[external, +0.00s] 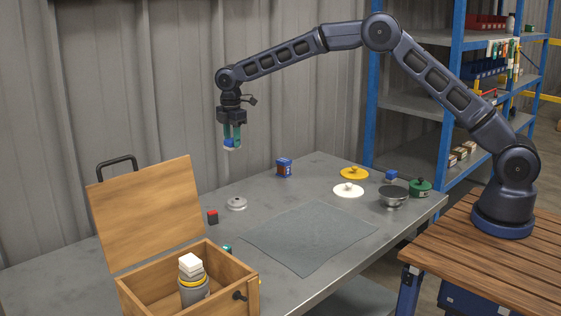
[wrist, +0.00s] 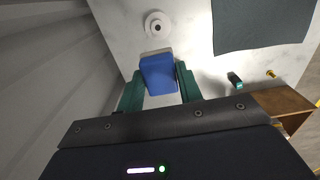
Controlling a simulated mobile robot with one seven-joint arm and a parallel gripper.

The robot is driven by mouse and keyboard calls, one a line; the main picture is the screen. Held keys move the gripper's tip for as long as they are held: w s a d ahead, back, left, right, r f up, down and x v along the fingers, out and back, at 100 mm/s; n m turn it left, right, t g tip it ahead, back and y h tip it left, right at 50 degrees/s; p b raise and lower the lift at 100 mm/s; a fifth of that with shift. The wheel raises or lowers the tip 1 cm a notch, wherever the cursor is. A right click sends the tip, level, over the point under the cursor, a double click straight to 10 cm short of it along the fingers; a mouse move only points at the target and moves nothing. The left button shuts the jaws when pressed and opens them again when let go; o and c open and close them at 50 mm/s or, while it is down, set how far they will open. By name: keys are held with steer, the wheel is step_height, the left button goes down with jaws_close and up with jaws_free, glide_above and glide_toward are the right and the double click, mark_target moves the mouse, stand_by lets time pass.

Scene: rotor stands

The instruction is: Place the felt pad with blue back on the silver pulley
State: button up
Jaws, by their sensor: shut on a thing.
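My gripper (external: 232,138) hangs high above the back left part of the table, pointing down. It is shut on the felt pad with blue back (external: 229,143). In the wrist view the pad's blue side (wrist: 158,73) sits between the two green fingers (wrist: 159,85). A pale silver disc with a raised hub (external: 237,204), seemingly the silver pulley, lies flat on the table below the gripper. It also shows in the wrist view (wrist: 157,25), just beyond the pad and apart from it. Nothing rests on it.
An open wooden box (external: 247,266) at the front left holds a grey canister (external: 194,290). A small red-and-black block (external: 213,217) lies left of the disc. A grey mat (external: 308,238) covers mid-table. White (external: 348,191), yellow (external: 354,173), green (external: 420,187) and dark metal (external: 393,197) parts stand right.

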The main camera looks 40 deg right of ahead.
mark_target(237, 199)
steer(key=shift+w+d, duration=0.1)
steer(key=shift+d, duration=0.45)
steer(key=shift+d+f, duration=0.15)
steer(key=shift+f, duration=0.1)
step_height(237, 199, down, 19)
steer(key=shift+f, duration=0.15)
steer(key=shift+f, duration=0.15)
steer(key=o, duration=1)
steer(key=shift+c, duration=0.2)
